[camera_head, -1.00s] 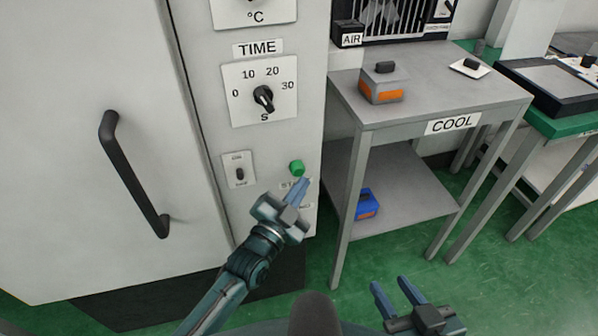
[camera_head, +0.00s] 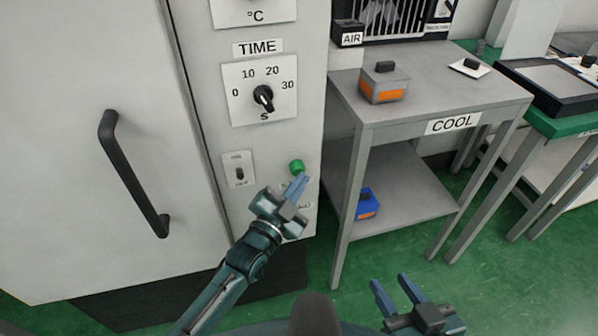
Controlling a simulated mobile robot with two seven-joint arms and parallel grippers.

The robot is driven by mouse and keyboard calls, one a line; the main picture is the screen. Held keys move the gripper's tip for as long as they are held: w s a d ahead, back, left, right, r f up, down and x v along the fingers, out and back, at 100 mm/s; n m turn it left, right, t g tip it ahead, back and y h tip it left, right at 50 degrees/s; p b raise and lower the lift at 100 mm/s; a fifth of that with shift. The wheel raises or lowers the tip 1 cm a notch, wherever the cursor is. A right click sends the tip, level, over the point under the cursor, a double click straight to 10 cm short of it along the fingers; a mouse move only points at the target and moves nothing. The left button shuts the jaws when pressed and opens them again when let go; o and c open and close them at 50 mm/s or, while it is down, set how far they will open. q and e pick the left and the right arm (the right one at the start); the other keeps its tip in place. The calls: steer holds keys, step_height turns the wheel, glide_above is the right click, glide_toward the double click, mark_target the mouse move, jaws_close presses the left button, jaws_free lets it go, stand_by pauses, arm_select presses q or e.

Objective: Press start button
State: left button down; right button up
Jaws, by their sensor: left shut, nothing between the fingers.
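The green start button (camera_head: 297,167) sticks out from the grey machine panel, low and to the right. A label below it is partly hidden by my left gripper. My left gripper (camera_head: 303,176) is shut and empty, with its blue fingertips just below the button. I cannot tell whether the tips touch it. My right gripper (camera_head: 391,284) is open and empty, low in the view over the green floor, away from the panel.
The TIME dial (camera_head: 263,98) and a small switch (camera_head: 239,173) are on the same panel. A black door handle (camera_head: 132,172) is at left. The grey COOL table (camera_head: 455,95) stands at right, with an orange-and-grey block (camera_head: 383,83) on top and a blue block (camera_head: 367,205) on its lower shelf.

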arm_select(q)
steer(key=shift+w+a, duration=0.1)
steer(key=shift+w, duration=0.3)
stand_by(0.5)
steer(key=shift+s+d+p, duration=0.25)
steer(key=shift+s+p, duration=0.25)
steer(key=shift+s, duration=0.45)
